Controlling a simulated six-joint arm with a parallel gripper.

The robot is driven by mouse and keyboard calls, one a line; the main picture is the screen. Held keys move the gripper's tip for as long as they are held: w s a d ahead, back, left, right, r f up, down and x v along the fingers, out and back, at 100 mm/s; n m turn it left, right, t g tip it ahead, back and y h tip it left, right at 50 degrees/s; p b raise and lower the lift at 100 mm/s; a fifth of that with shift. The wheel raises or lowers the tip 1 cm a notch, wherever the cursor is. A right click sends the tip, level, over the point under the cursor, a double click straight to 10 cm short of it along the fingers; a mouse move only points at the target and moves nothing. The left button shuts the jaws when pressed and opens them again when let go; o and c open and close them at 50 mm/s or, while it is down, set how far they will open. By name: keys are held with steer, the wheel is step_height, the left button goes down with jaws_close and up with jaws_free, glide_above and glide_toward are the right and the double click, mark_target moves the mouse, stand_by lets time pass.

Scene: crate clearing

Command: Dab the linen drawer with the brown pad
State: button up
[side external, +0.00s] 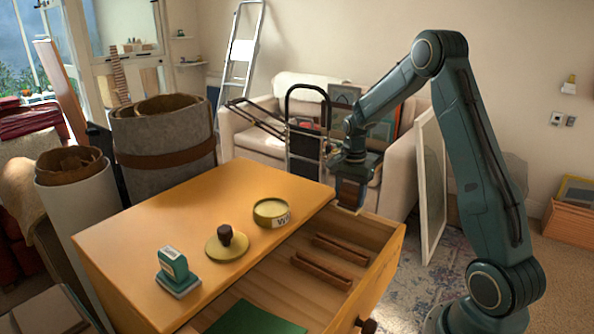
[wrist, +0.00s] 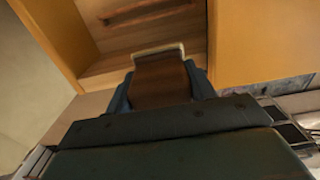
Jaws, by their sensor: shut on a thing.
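The brown pad (side external: 349,193) is held in my gripper (side external: 350,186), which is shut on it. In the wrist view the pad (wrist: 161,78) has a pale edge at its far end and sits between the blue fingers of my gripper (wrist: 160,88). The open wooden drawer (side external: 378,266) extends from the front of the orange-yellow chest. My gripper is above the drawer's far end, near the chest's top corner. In the wrist view part of the drawer (wrist: 105,73) shows beyond the pad. Whether the pad touches it I cannot tell.
On the chest top (side external: 190,212) stand a round tin (side external: 271,213), a yellow disc with a dark knob (side external: 226,243) and a teal stamp (side external: 177,272). Brown strips (side external: 321,270) and a green sheet (side external: 257,320) lie in the drawer. Large rolls (side external: 163,140) stand behind.

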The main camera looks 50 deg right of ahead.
mark_target(351, 185)
steer(key=shift+d+r, duration=0.1)
steer(key=shift+r, duration=2.2)
steer(key=w+a+r+n, duration=0.2)
steer(key=w+a+n, duration=0.2)
steer(key=a, duration=0.9)
steer(key=w+a+r+n, duration=0.2)
steer(key=w+a+n, duration=0.2)
steer(key=a+n, duration=0.6)
steer(key=a, duration=0.3)
steer(key=shift+w+n, duration=0.2)
steer(key=shift+n, duration=0.1)
steer(key=shift+d+r, duration=0.1)
steer(key=shift+r, duration=0.05)
